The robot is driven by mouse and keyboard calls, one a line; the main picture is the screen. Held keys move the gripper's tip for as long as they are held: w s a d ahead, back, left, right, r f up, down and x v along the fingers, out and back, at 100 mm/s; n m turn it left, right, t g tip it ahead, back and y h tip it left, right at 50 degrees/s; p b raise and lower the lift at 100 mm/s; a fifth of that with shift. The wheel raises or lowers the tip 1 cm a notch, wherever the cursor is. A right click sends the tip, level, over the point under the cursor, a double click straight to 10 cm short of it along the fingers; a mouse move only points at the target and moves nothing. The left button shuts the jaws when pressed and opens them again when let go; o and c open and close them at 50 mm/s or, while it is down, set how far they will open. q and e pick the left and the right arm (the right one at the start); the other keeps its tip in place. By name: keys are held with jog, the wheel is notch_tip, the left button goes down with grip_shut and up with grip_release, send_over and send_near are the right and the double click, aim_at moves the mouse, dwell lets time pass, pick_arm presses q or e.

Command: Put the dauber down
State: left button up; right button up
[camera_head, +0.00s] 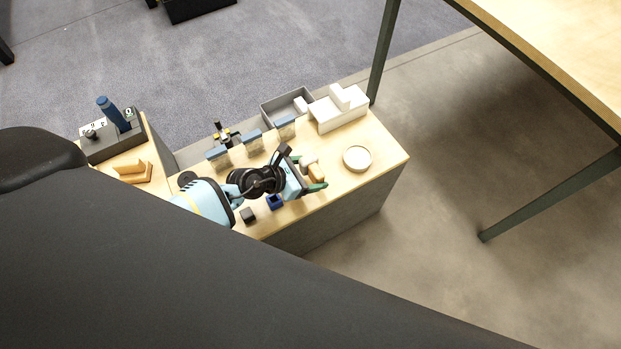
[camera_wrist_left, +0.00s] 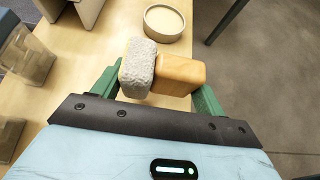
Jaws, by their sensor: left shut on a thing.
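The dauber (camera_wrist_left: 180,74) has a smooth wooden block and a rough pale grey pad. In the left wrist view it sits between the green fingers of my left gripper (camera_wrist_left: 158,88), which is shut on it. In the head view the dauber (camera_head: 316,172) shows small at the fingers of my left gripper (camera_head: 310,174), over the right part of the wooden-topped counter (camera_head: 345,187). I cannot tell whether its underside touches the counter. My right gripper is not in view.
A round pale dish (camera_head: 357,158) stands right of the dauber. A white stepped block (camera_head: 338,110) and a grey bin (camera_head: 287,104) stand at the back. Blue-lidded containers (camera_head: 252,142) line the left, with a dark blue item (camera_head: 275,202) near the front edge.

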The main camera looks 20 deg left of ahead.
aim_at(310, 178)
pick_arm(q)
notch_tip(310, 178, down, 4)
jog(key=b, duration=0.2)
jog(key=shift+r+b, duration=0.1)
jog(key=shift+b, duration=0.25)
jog(key=shift+r, duration=0.1)
jog(key=shift+f, duration=0.25)
jog(key=o, duration=1)
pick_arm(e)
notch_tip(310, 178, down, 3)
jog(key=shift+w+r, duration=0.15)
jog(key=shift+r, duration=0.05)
pick_arm(q)
jog(key=shift+r, duration=0.1)
jog(key=shift+r, duration=0.2)
jog(key=p+v, duration=0.4)
jog(key=v, duration=0.8)
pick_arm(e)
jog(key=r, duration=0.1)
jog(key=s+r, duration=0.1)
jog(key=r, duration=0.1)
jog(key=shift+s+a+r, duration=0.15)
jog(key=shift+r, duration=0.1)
